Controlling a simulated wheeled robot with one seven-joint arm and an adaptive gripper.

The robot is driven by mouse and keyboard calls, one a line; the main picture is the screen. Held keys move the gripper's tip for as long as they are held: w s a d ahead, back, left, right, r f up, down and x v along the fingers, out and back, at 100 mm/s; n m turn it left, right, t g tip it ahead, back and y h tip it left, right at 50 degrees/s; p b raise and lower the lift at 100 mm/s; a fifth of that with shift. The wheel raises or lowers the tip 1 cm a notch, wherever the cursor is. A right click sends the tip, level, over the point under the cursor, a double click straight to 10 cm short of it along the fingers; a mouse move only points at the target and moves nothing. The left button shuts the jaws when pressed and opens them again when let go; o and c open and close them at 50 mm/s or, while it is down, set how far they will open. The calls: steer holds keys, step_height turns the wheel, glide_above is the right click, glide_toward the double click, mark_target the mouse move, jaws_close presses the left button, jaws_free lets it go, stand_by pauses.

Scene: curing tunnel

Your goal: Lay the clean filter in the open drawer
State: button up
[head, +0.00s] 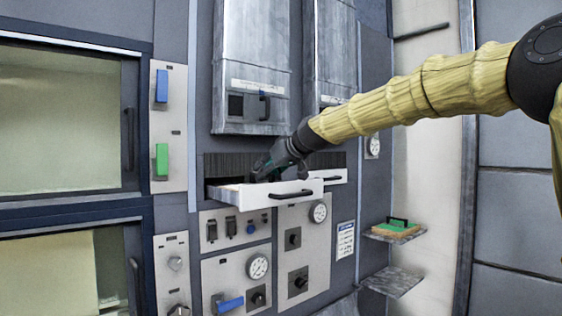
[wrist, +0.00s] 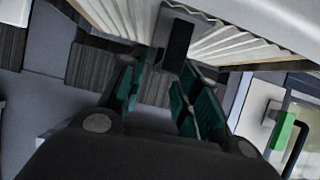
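The open drawer (head: 268,194) has a white front with a dark handle and sticks out of the cabinet at mid-picture. A pale pleated filter (wrist: 240,42) with a black grip tab (wrist: 176,40) fills the top of the wrist view. In the head view only a tan strip of it (head: 232,187) seems to show inside the drawer; whether it lies fully flat I cannot tell. My gripper (head: 264,170) is over the drawer. In the wrist view its green-padded fingers (wrist: 158,82) are apart with nothing between them, and the tab is just beyond the tips.
A second drawer (head: 333,176) is just right of the open one. A green-topped piece with a black handle (head: 397,227) lies on a small shelf (head: 378,237) at the right. Gauges and knobs sit below the drawers; metal housings (head: 252,60) stand above.

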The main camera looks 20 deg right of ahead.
steer(key=p+v, duration=0.4)
steer(key=v, duration=0.5)
steer(key=shift+d, duration=0.2)
steer(key=s+p, duration=0.1)
steer(key=p, duration=0.2)
steer(key=shift+r, duration=0.35)
steer(key=shift+p, duration=0.4)
steer(key=shift+s+p, duration=0.3)
steer(key=shift+p, duration=0.2)
steer(key=shift+c, duration=0.4)
